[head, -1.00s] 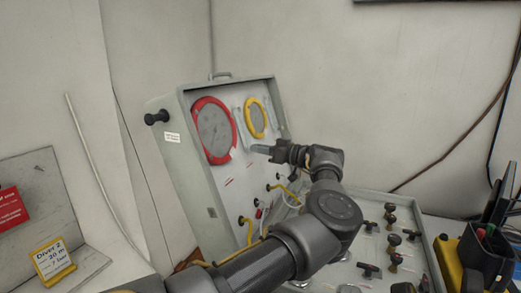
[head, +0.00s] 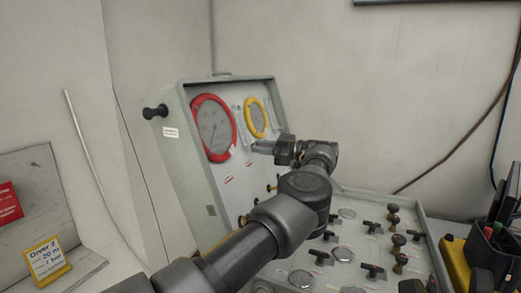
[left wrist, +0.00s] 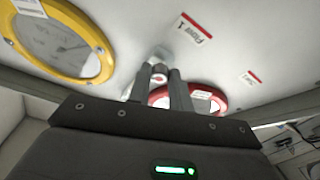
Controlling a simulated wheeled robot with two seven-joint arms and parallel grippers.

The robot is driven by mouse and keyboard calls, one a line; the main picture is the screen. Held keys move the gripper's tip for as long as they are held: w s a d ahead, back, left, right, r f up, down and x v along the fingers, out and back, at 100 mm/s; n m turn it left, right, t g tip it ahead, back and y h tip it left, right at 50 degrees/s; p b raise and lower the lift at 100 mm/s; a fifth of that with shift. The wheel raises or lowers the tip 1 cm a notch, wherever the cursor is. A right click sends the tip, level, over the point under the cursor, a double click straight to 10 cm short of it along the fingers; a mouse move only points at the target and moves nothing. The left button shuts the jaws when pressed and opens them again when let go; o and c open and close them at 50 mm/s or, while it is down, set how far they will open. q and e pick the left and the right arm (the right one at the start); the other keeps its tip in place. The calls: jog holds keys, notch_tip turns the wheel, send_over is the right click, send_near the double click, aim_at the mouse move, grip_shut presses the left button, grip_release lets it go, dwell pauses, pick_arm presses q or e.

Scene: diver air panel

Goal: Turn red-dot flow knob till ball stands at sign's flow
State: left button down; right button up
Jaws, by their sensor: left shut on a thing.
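My left gripper (head: 262,146) is at the upright panel (head: 229,175), below and between the red-rimmed gauge (head: 214,129) and the yellow-rimmed gauge (head: 256,118). In the left wrist view its fingers (left wrist: 158,84) are shut on a small pale knob with a red dot (left wrist: 158,73). In the head view the gripper hides the knob. A clear upright flow tube (head: 241,125) stands between the gauges; I cannot make out its ball. The yellow-framed sign (head: 47,260) at lower left reads "Diver 2, 20 m, 7 bar"; its smallest line is unreadable. My right gripper is not in view.
A lower panel (head: 345,240) with several dark knobs and T-handles lies in front, partly behind my left arm. A yellow and black holder with pens (head: 488,250) stands at the right. A black knob (head: 155,111) sticks out from the case's left side.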

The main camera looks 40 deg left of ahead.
pick_arm(q)
jog(key=shift+n, duration=0.8)
jog(key=c, duration=1.3)
grip_release()
jog(key=shift+w+d, duration=0.1)
jog(key=shift+d, duration=0.05)
jog(key=shift+r, duration=0.1)
